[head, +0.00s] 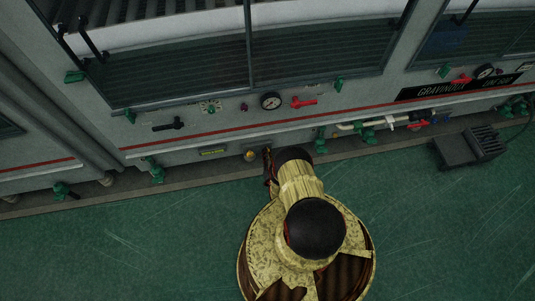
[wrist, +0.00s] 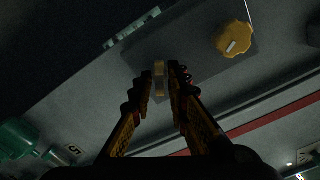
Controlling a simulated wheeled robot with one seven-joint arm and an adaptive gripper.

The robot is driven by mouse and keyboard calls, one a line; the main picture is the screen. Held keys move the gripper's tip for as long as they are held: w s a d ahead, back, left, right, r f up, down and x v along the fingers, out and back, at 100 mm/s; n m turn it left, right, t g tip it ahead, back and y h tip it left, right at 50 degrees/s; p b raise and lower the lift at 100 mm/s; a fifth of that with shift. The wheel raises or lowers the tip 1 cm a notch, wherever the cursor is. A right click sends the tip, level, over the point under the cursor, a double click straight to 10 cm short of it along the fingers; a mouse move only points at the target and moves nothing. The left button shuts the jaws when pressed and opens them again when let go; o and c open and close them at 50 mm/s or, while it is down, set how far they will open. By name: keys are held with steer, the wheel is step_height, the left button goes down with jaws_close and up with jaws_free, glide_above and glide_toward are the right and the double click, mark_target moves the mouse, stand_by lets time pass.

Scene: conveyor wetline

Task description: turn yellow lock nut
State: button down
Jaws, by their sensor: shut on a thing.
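In the wrist view my gripper (wrist: 160,82) is shut on a small, dull yellow piece, the yellow lock nut (wrist: 159,70), with one finger on each side. The nut sits in front of a dark grey plate, and the fingers partly hide it. A larger yellow scalloped knob (wrist: 234,40) with a white mark is on the plate to the upper right, apart from the fingers. In the head view a yellow knob (head: 250,155) shows low on the machine front, just left of my gripper (head: 268,167), whose fingertips are mostly hidden by my arm.
The grey machine front carries a gauge (head: 270,101), a red lever (head: 304,102), a black lever (head: 168,125) and several green valves. A black step (head: 469,147) stands on the floor at right. The green floor around me is otherwise clear.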

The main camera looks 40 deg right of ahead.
steer(key=shift+s+f+m, duration=0.1)
steer(key=shift+f+m, duration=0.1)
steer(key=shift+m, duration=4.35)
steer(key=shift+s+f+m, duration=0.1)
steer(key=shift+f+m, duration=0.05)
steer(key=shift+m, duration=4.4)
steer(key=c, duration=1.9)
jaws_free()
steer(key=shift+d, duration=0.1)
steer(key=shift+w+r, duration=0.15)
steer(key=shift+r, duration=0.05)
